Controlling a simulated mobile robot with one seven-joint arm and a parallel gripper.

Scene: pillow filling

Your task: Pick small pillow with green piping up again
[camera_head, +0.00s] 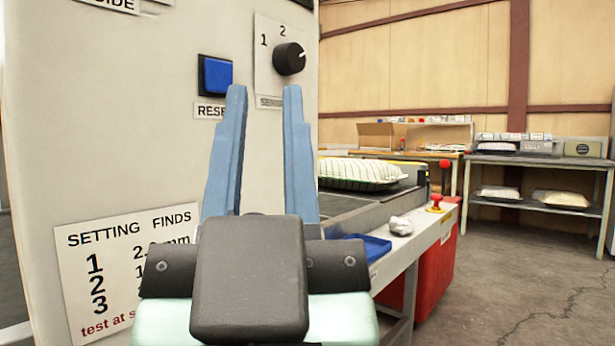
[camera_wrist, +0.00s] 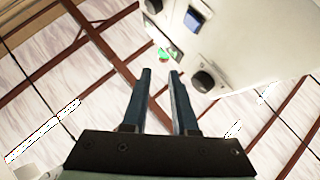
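My gripper (camera_head: 265,90) is raised in front of the white machine panel, its two blue fingers apart with nothing between them. In the wrist view the fingers (camera_wrist: 160,72) are also apart and empty. A white pillow (camera_head: 362,172) with thin dark lines and a greenish edge lies on the conveyor (camera_head: 370,207) to the right of my gripper, apart from it. Its left end is cut off by the machine. I cannot tell for sure that the edge is green piping. No pillow shows in the wrist view.
The machine panel has a blue reset button (camera_head: 215,76) and a black knob (camera_head: 289,59) pointing right of 2. A blue tray (camera_head: 365,246), a crumpled white item (camera_head: 401,226) and a red stop button (camera_head: 435,208) sit along the conveyor's side. Shelves (camera_head: 540,160) hold more pillows behind; floor at right is clear.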

